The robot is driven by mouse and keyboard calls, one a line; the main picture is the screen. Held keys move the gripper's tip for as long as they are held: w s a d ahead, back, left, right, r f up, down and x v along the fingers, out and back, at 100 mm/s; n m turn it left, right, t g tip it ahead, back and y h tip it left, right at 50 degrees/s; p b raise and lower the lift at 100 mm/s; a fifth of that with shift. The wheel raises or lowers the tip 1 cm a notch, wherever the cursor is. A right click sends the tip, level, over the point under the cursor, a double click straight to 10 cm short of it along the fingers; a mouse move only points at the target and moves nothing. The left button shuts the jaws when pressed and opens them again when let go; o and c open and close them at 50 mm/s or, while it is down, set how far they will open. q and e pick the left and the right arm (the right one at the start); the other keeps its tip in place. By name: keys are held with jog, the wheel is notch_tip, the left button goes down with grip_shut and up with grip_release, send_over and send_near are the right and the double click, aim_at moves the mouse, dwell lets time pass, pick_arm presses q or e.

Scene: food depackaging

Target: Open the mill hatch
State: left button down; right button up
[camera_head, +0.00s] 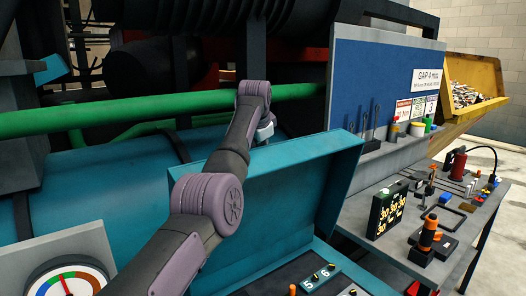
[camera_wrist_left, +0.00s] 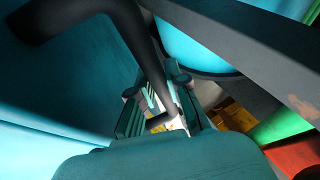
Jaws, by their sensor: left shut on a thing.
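The mill's large teal casing (camera_head: 110,165) fills the left and middle of the head view. A raised teal panel (camera_head: 285,195) with a folded rim stands in front of it; I cannot tell whether this is the hatch. My left arm reaches up over the panel, and its gripper is hidden behind it in the head view. In the left wrist view my left gripper (camera_wrist_left: 163,112) is shut on a dark curved bar (camera_wrist_left: 143,50), which looks like a handle. The bar runs up to the top left along a broad teal surface (camera_wrist_left: 60,90). My right gripper is out of view.
A green pipe (camera_head: 60,120) crosses behind my arm. A gauge (camera_head: 65,285) and a button panel (camera_head: 305,280) sit at the front. A grey bench (camera_head: 350,245) with a digital display (camera_head: 388,210) and tools stands right, near a yellow bin (camera_head: 470,85).

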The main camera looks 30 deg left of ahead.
pick_arm(q)
jog(key=shift+f, duration=0.15)
jog(key=c, duration=1.1)
grip_release()
jog(key=shift+c, duration=0.2)
